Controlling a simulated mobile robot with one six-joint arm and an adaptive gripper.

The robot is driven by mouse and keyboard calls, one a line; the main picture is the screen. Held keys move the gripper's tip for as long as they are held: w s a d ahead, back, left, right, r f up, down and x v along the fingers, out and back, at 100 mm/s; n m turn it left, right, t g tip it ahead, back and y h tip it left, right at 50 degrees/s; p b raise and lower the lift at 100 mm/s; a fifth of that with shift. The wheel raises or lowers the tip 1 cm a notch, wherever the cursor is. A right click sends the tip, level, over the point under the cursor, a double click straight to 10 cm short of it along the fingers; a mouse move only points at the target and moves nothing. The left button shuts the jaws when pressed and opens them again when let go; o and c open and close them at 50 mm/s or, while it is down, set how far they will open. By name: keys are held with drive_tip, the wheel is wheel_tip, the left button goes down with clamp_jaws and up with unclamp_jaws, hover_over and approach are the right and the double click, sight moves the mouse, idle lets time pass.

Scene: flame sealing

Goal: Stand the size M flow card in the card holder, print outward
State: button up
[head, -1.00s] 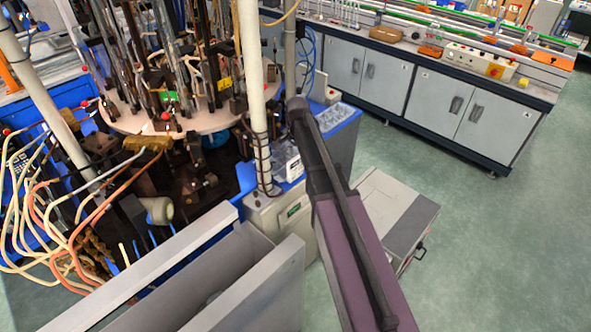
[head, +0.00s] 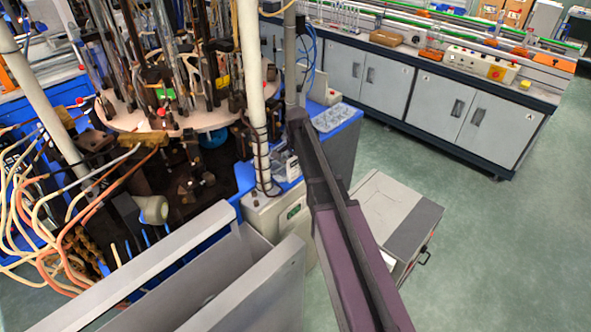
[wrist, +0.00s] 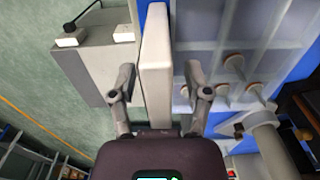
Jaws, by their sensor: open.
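In the wrist view my gripper (wrist: 160,82) is open, its two fingers apart on either side of a long pale grey panel edge (wrist: 155,60). I cannot tell whether they touch it. In the head view only my arm shows clearly; my gripper cannot be made out there. I cannot identify the size M flow card or the card holder for certain. A small upright white piece with a dark mark (head: 293,166) stands by the pale post in the head view, too small to read. Two small white pieces (wrist: 72,39) sit on a grey box in the wrist view; no print is readable.
A machine with a round plate (head: 200,119) of glass tubes and hoses fills the left. A grey case (head: 400,215) stands on the floor beside a blue-topped unit (head: 337,117). Grey panels (head: 265,285) rise in front. Floor on the right (head: 510,250) is clear.

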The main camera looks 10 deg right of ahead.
idle(0.3)
clamp_jaws()
drive_tip(key=shift+r, duration=0.15)
idle(0.3)
wheel_tip(320, 180, up, 3)
drive_tip(key=p, duration=0.3)
drive_tip(key=shift+r+p, duration=0.15)
drive_tip(key=shift+p, duration=0.2)
drive_tip(key=s+r+p, duration=0.1)
drive_tip(key=s, duration=1.5)
drive_tip(key=shift+a+r, duration=0.15)
drive_tip(key=shift+r, duration=0.05)
